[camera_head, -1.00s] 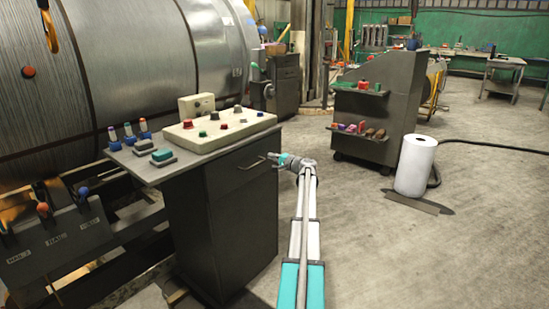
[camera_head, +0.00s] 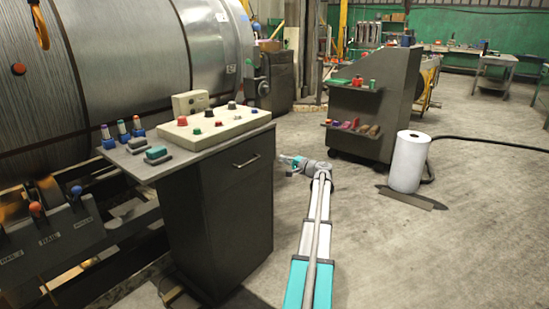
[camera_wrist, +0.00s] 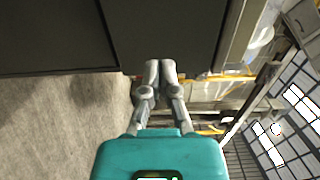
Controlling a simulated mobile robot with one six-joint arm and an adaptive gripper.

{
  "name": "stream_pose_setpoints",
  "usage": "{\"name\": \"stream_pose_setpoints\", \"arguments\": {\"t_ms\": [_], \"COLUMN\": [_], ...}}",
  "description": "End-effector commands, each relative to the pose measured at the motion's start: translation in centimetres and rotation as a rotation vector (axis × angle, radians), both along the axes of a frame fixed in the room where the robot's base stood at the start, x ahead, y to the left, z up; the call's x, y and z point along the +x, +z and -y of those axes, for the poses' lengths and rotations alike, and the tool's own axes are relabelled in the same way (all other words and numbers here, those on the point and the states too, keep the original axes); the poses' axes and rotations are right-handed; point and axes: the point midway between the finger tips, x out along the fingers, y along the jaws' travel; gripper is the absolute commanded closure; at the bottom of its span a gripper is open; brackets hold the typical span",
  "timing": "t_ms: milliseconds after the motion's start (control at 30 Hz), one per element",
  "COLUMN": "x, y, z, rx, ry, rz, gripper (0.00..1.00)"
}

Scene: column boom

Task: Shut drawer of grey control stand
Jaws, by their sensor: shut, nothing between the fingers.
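The grey control stand (camera_head: 225,225) is left of centre in the head view, with buttons and knobs on its top. Its drawer (camera_head: 225,172) is under the top, and the front looks flush with the body. The drawer's bar handle (camera_head: 246,161) faces right. My gripper (camera_head: 282,160) is to the right of the handle, apart from it. In the wrist view my gripper (camera_wrist: 160,66) has its fingertips together with nothing between them, against dark grey panels of the stand (camera_wrist: 165,30). The handle does not show in the wrist view.
A steel coil (camera_head: 120,70) lies behind the stand, with a lever box (camera_head: 50,235) at left. A dark tool cart (camera_head: 370,105) and a white roll (camera_head: 408,162) stand to the right. The floor right of the stand is open.

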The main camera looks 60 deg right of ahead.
Motion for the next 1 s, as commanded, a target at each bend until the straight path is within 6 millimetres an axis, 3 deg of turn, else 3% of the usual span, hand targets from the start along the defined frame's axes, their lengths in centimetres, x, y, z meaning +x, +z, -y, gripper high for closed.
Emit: {"name": "stream_pose_setpoints", "arguments": {"t_ms": [100, 300, 1000], "x": [-1.6, -2.7, -2.7], "y": [0.0, 0.0, 0.0], "z": [-0.2, -0.2, -0.3], "rx": [0.0, 0.0, 0.0], "ry": [-0.001, -0.001, 0.0], "rz": [0.0, 0.0, 0.0], "gripper": [1.0, 1.0, 1.0]}}
